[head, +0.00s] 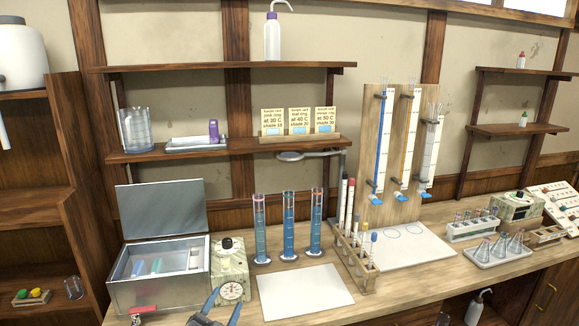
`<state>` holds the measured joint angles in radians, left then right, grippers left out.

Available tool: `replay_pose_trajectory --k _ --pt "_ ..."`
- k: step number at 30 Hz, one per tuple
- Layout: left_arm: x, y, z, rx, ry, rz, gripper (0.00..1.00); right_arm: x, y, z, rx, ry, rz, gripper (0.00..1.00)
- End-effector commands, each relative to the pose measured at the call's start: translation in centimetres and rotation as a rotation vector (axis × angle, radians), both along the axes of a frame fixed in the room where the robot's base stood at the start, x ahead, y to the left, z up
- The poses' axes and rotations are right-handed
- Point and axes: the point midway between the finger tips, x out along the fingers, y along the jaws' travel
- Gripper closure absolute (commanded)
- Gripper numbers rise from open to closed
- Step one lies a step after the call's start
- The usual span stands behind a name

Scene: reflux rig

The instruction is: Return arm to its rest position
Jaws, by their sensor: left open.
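My left gripper (224,299) shows at the bottom edge of the head view, left of centre, with its two blue-grey fingers apart. It is open, and nothing shows between the fingers. It appears in front of the small marbled box with a round dial (232,291), near the front edge of the bench. I cannot tell how far it is from the dial. Most of my left arm is out of the picture. My right gripper is not in view.
A metal box with a raised lid (160,290) stands on the left of the bench. A white mat (305,292) lies right of the gripper, with several blue-filled cylinders (288,228) behind it. A wooden rack (355,262) stands further right. Shelves hang above.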

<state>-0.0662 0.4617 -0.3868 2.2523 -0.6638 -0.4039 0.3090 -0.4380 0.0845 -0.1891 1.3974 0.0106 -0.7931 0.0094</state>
Motion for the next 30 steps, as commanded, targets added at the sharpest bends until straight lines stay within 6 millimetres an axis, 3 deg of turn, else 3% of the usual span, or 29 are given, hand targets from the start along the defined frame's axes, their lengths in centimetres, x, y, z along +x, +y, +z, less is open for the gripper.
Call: replay_pose_trajectory --k 8,12,15,21,30 --pt "-6.5 5.0 -10.1 -0.187 0.491 0.296 0.49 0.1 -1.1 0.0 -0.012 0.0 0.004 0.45" --pt "-12.0 6.3 -15.3 -0.243 0.77 0.397 0.49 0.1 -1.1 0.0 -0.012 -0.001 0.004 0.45" --pt "-15.9 6.7 -18.1 -0.268 0.941 0.44 0.49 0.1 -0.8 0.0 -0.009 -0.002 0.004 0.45" --pt "-21.6 6.6 -21.0 -0.288 1.171 0.474 0.49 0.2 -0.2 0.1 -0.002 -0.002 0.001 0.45" --pt "-27.8 6.1 -23.0 -0.301 1.4 0.484 0.49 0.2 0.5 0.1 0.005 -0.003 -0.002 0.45"
